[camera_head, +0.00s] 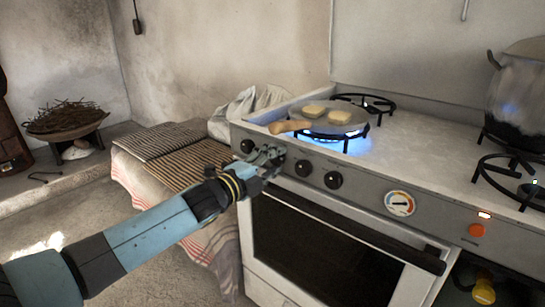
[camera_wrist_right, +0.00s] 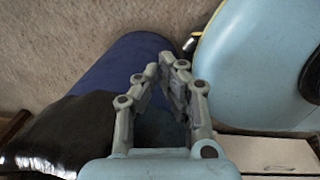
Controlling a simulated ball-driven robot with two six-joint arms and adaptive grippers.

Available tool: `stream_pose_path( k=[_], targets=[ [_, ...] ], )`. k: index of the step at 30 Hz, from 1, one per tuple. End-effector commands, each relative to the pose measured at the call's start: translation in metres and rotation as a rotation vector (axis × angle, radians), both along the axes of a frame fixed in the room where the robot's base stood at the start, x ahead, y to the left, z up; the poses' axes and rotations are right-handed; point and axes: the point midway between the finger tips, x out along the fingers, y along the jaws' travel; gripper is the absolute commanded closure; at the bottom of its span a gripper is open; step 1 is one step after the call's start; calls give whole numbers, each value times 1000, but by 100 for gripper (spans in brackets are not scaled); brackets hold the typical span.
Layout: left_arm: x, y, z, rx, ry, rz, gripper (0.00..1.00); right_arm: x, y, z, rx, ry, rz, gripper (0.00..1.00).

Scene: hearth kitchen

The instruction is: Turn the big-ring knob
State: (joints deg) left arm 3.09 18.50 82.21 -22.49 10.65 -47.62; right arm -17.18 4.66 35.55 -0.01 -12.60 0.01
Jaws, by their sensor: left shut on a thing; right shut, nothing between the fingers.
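The stove front (camera_head: 365,190) carries a row of black knobs. The far-left knob (camera_head: 247,146) is free, and two more knobs, one (camera_head: 303,168) just right of my gripper and one (camera_head: 333,179) beyond it, are free too. My left gripper (camera_head: 272,157) is shut on the knob between them, which its fingers mostly hide. I cannot tell from labels which knob is the big-ring one. Blue flame (camera_head: 345,143) burns under the pan. My right gripper (camera_wrist_right: 166,62) is shut and empty in the right wrist view, away from the stove.
A wooden-handled pan (camera_head: 325,124) with pale yellow pieces sits on the lit burner. A big pot (camera_head: 517,98) stands at the right. A round gauge (camera_head: 400,204), an orange button (camera_head: 477,230) and the oven handle (camera_head: 350,232) are on the front. A cloth-covered bench (camera_head: 130,173) adjoins the stove's left.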

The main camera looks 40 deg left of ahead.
Motion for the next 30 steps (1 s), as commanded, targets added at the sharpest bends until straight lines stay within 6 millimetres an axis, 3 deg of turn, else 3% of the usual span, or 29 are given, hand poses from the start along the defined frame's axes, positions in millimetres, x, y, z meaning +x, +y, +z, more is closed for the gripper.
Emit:
stream_pose_path(
  k=[15, 30],
  targets=[
    [-1, 1, 0, -342, 31, 3, 95, 7, 2, 23, 2, -12, -1, 100],
    [-1, 1, -2, -406, 37, 2, 95, 8, 2, 26, 2, -13, -1, 100]
  ],
)
